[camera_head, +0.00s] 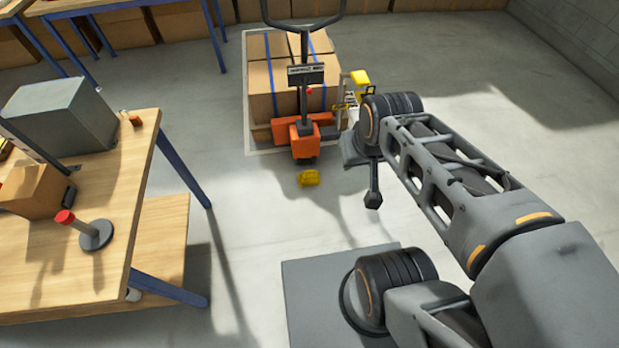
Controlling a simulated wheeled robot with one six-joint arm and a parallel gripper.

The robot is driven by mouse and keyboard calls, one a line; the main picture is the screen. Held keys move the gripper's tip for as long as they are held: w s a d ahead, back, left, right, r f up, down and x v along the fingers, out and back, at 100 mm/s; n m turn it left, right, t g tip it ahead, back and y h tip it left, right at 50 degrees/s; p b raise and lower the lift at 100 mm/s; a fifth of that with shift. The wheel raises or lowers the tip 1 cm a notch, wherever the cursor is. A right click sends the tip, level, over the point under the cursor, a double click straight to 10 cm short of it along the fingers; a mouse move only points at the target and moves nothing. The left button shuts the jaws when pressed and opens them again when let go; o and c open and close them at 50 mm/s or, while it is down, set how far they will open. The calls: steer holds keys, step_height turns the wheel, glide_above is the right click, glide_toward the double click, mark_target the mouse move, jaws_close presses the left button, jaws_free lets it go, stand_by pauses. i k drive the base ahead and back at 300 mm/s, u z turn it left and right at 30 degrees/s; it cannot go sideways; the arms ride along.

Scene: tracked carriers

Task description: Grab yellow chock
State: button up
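A small yellow chock (309,177) lies on the grey floor, just in front of an orange pallet jack (305,133). A second yellow piece (360,78) shows at the right side of the jack's load, partly behind my arm; I cannot tell what it is. My arm reaches in from the lower right. Its end, with what seems to be my gripper (372,190), hangs to the right of the chock on the floor, apart from it. The fingers are too small and too hidden by my wrist to tell whether they are open.
The pallet jack carries blue-strapped cardboard boxes (265,88). A wooden workbench (125,190) stands at the left with a grey case (65,115), a small carton (35,190) and a red-topped post (90,232). Cartons line the back wall. Open floor lies around the chock and to the right.

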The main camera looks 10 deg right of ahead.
mark_target(308, 177)
steer(key=u, duration=0.2)
steer(key=i, duration=0.45)
steer(key=u, duration=0.55)
steer(key=i, duration=1.1)
